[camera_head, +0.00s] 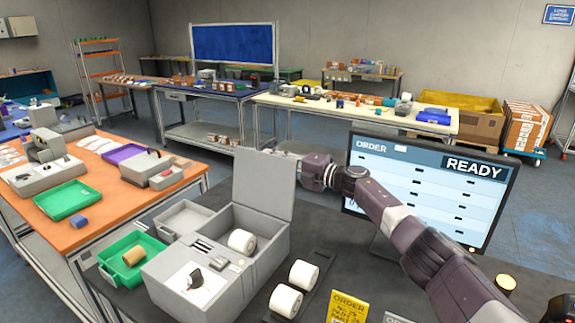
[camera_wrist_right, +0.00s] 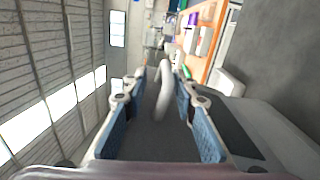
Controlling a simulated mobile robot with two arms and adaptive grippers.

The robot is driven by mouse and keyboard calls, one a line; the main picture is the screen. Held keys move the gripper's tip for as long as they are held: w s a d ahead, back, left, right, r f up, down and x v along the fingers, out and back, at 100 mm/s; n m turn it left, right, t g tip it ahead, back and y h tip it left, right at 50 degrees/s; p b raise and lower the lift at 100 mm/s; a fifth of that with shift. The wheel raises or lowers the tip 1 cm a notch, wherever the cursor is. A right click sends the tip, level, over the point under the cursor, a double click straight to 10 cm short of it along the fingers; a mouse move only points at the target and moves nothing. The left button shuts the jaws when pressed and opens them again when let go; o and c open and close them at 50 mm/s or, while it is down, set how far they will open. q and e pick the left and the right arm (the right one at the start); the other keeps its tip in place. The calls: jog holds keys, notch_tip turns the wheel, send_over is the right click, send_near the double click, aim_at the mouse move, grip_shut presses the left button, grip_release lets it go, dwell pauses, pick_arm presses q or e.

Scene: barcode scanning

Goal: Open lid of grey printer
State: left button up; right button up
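The grey printer (camera_head: 215,262) stands on the dark table in the head view. Its lid (camera_head: 263,185) is raised and stands nearly upright at the back. A white roll (camera_head: 242,241) sits in the opened compartment. My right gripper (camera_head: 285,154) is at the lid's top right corner, its tips partly hidden by the lid. In the right wrist view my right gripper (camera_wrist_right: 160,82) has its blue-padded fingers apart, with a pale curved shape between them that I cannot identify. Whether the gripper touches the lid is unclear. My left gripper is not in view.
A monitor (camera_head: 432,185) reading READY stands right of the printer, close to my right arm. White rolls (camera_head: 285,300) lie in front of it. A green tray (camera_head: 122,258) is on the left. An orange table (camera_head: 115,205) stands beyond.

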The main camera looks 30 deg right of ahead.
jog(key=v, duration=1.1)
jog(key=shift+s+d, duration=0.2)
jog(key=shift+s, duration=0.05)
jog(key=b+v, duration=0.3)
jog(key=v, duration=0.6)
dwell(0.4)
dwell(0.7)
